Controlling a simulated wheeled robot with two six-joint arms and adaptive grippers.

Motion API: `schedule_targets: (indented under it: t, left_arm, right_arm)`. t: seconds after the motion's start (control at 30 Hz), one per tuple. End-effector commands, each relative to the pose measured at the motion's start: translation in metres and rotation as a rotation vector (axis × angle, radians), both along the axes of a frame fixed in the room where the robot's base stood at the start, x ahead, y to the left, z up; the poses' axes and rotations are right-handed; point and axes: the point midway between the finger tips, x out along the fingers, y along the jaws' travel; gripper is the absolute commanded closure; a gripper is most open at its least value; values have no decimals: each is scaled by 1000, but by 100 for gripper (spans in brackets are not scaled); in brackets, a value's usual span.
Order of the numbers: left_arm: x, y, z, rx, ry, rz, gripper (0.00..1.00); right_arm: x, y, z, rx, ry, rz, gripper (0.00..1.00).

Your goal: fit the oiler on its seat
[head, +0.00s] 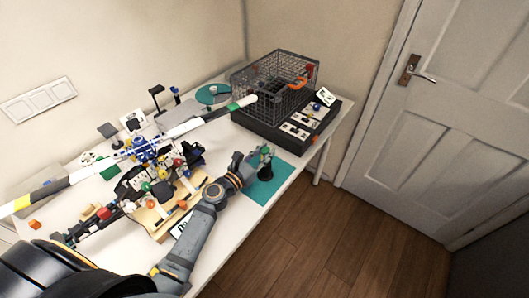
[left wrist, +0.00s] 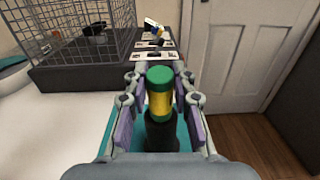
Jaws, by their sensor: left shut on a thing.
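The oiler (left wrist: 160,92), a small upright cylinder with a green cap and a yellow band, stands between the fingers of my left gripper (left wrist: 159,112) in the left wrist view. A black round part (left wrist: 161,135) is below the yellow band; I cannot tell whether it is the oiler's lower body or its seat. In the head view my left gripper (head: 262,158) is at the teal mat (head: 263,194), shut on the oiler, whose green top shows small there. The fingers hide part of the contact. My right gripper does not show.
A wire cage (head: 275,75) stands on a black base with white cards (head: 299,125) behind the mat. A long striped bar (head: 190,127) crosses a cluttered assembly at the left. The table's front edge and wooden floor (head: 330,230) lie right of the mat.

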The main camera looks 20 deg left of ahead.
Motion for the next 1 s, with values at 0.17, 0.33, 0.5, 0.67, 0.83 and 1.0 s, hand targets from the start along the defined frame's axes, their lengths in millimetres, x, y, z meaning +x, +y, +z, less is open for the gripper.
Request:
schedule_targets:
  t: [0.17,0.33,0.5,0.67,0.83,1.0]
  left_arm:
    - [0,0,0,0,0,0,100]
    - [0,0,-1,0,0,0,60]
    - [0,0,-1,0,0,0,49]
    - [0,0,-1,0,1,0,49]
    - [-11,5,-2,3,2,0,49]
    - [-49,19,-3,4,6,-3,49]
  right_arm:
    - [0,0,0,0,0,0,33]
    - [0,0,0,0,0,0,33]
    - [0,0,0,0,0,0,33]
    - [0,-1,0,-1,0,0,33]
    - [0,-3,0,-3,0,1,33]
    - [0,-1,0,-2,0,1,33]
